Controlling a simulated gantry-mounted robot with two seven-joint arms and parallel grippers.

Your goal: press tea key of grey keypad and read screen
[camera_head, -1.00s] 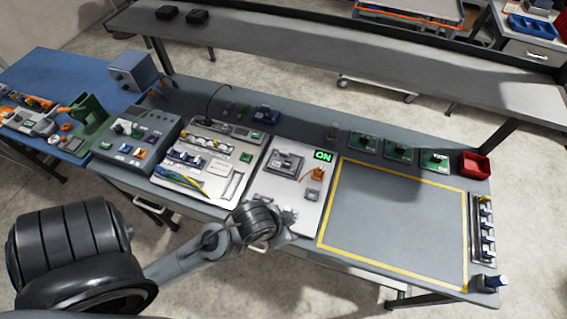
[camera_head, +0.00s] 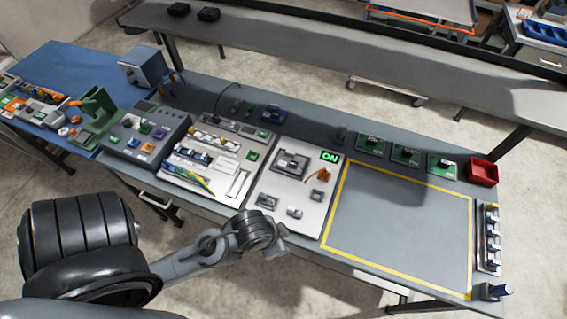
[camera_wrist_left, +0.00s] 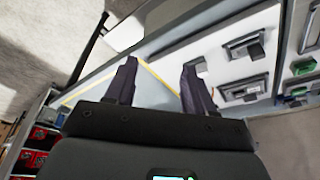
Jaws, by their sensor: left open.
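A grey panel with several coloured keys (camera_head: 145,136), which looks like the grey keypad, sits on the bench toward the left in the head view. The key labels are too small to read, and I cannot make out any screen text on it. My left gripper (camera_head: 277,241) is at the bench's front edge, in front of the white board and well to the right of the grey panel. In the left wrist view the left gripper (camera_wrist_left: 158,70) is open, with nothing between its fingers. My right gripper is not in view.
A white board (camera_head: 272,183) with a green "ON" display (camera_head: 329,157) lies behind my left gripper. A panel with wires (camera_head: 210,163) stands between it and the grey panel. A yellow-taped area (camera_head: 400,225) is clear. A red bin (camera_head: 482,172) is at the right.

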